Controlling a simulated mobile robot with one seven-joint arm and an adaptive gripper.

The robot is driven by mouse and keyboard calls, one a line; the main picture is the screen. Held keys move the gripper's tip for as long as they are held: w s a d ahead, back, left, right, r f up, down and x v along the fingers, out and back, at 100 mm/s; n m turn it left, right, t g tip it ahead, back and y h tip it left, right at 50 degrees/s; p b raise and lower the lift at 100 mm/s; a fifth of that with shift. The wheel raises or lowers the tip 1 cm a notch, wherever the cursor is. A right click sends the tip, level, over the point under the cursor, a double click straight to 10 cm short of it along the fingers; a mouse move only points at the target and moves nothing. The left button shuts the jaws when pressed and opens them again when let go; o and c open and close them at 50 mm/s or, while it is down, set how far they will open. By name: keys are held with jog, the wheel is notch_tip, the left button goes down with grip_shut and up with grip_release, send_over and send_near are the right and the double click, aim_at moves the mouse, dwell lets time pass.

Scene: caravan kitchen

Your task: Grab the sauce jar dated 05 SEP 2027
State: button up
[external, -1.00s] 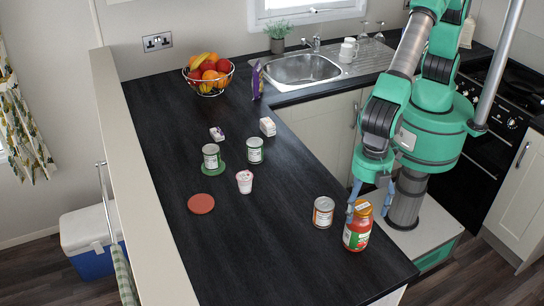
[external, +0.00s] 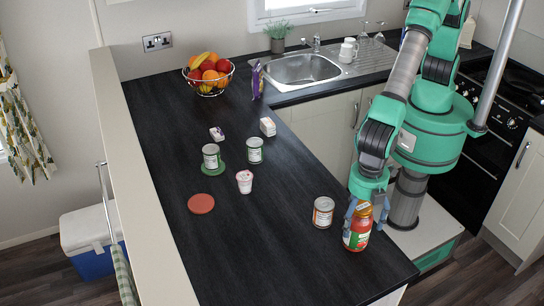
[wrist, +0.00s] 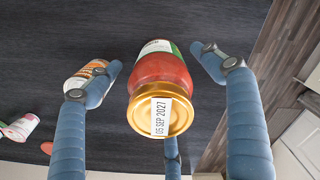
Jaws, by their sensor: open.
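The sauce jar (external: 357,230) stands upright near the front right end of the dark counter. It has red contents, a label and a golden lid. In the wrist view the jar (wrist: 161,70) shows its lid toward me with a white tag reading "05 SEP 2027" (wrist: 161,116). My gripper (external: 366,208) is at the jar's upper part in the external view. In the wrist view my gripper's open blue fingers (wrist: 160,62) stand on either side of the jar, with gaps visible, and a third finger shows below the lid.
A can (external: 323,212) stands close to the jar's left, near one finger in the wrist view. Farther left are a pink-white cup (external: 244,181), a red disc (external: 201,204) and two more cans, one on a green disc (external: 221,169). The counter's front (external: 300,272) is clear.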

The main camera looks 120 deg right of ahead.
jog(key=shift+f, duration=1.75)
jog(key=shift+c, duration=0.5)
jog(key=shift+w+r, duration=0.1)
jog(key=c, duration=1.9)
jog(key=shift+r, duration=0.1)
jog(key=shift+r, duration=1.75)
jog(key=s+d, duration=0.2)
jog(key=s, duration=0.2)
jog(key=s+d+r, duration=0.1)
jog(key=s+d, duration=0.2)
jog(key=s, duration=0.2)
jog(key=s+d, duration=0.2)
jog(key=s, duration=0.3)
jog(key=shift+d+r+p, duration=0.15)
jog(key=shift+d+p, duration=0.15)
